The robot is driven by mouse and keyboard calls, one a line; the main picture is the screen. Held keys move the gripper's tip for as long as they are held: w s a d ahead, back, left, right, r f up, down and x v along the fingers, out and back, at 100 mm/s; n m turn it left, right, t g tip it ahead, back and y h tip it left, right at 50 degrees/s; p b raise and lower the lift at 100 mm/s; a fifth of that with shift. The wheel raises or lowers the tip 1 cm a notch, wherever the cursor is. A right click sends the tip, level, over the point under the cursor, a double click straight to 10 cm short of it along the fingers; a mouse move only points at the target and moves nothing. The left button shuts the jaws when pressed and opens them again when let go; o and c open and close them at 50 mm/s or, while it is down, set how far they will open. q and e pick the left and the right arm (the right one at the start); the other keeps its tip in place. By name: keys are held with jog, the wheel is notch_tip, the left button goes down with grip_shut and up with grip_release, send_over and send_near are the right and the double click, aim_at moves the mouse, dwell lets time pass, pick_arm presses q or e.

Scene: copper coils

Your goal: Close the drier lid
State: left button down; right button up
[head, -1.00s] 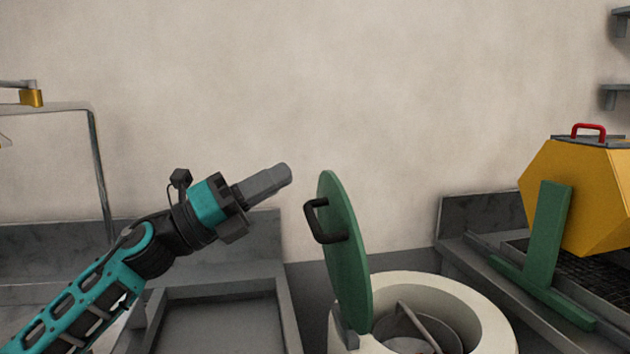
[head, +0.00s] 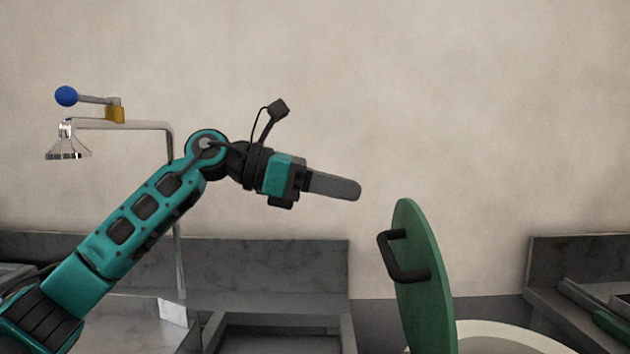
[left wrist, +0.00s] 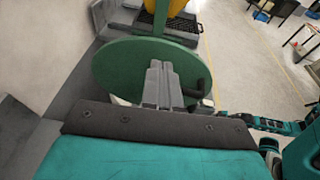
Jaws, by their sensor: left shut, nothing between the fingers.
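The drier lid (head: 427,285) is a green disc with a black handle (head: 396,262) on its left face. It stands open, nearly upright, at the left side of the cream drier drum (head: 505,338), which is cut off by the bottom of the head view. My left gripper (head: 358,190) is shut and empty, up and to the left of the lid, apart from it in the head view. In the left wrist view the shut fingers (left wrist: 158,70) show in front of the green lid (left wrist: 120,72), with the handle (left wrist: 193,88) to their right. My right gripper is not clearly in view.
A grey sink basin (head: 280,335) lies below my left arm. A tap with a blue knob (head: 66,96) and a shower head (head: 68,145) stands at the left. A counter (head: 575,300) is at the right. The wall behind is bare.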

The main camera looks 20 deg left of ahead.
aim_at(407, 203)
pick_arm(q)
jog(key=x, duration=0.7)
jog(key=shift+d, duration=0.1)
